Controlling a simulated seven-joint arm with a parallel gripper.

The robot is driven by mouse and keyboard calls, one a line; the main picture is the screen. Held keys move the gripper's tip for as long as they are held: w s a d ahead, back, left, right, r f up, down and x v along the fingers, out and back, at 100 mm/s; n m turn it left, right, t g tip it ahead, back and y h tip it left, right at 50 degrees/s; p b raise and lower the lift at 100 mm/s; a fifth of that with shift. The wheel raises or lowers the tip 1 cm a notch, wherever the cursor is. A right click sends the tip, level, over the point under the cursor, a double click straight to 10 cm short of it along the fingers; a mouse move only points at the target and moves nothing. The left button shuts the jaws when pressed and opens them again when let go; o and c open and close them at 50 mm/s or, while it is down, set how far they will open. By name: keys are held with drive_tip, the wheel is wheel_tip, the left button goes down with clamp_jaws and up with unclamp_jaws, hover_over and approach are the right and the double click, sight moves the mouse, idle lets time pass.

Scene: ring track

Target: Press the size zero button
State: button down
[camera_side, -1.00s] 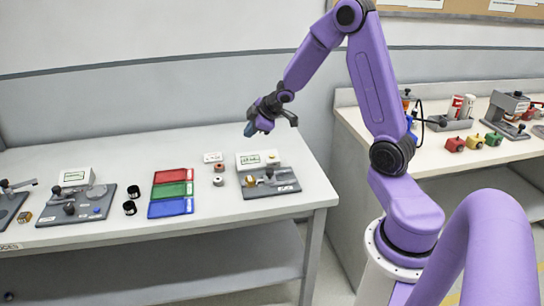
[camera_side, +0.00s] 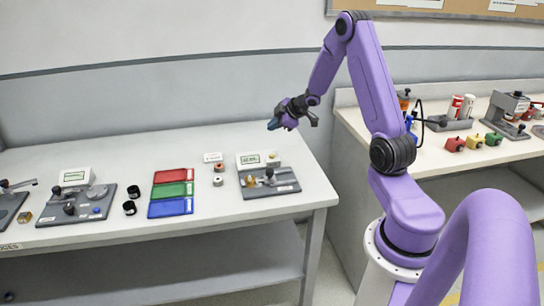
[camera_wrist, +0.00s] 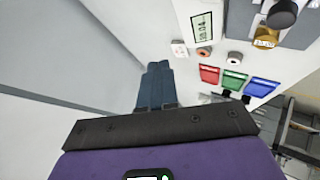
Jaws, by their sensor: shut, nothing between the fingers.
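My gripper (camera_side: 272,126) is shut and empty, held in the air above the back of the table, over the right-hand gauge station. In the wrist view its dark blue-grey fingers (camera_wrist: 155,82) are together, with pale wall or table behind them. The right-hand gauge has a white display box (camera_side: 249,161) with a green-framed screen, also in the wrist view (camera_wrist: 202,27), and a grey base plate (camera_side: 284,189) with a brass part (camera_side: 250,181). A small white pad (camera_side: 213,157) lies left of the box. I cannot tell which part is the size zero button.
Two small rings (camera_side: 218,181) lie near the pad. Red (camera_side: 173,175), green and blue (camera_side: 171,207) trays lie left of them, then two black cylinders. A second gauge station (camera_side: 80,205) stands further left. A side bench (camera_side: 470,160) carries coloured blocks.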

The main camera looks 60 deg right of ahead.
sight(274, 156)
drive_tip(key=shift+f, duration=4.35)
drive_tip(key=shift+f, duration=0.15)
drive_tip(key=shift+f, duration=0.3)
drive_tip(key=shift+f, duration=0.5)
drive_tip(key=shift+r, duration=0.95)
drive_tip(key=shift+r, duration=2.5)
drive_tip(key=shift+a, duration=0.1)
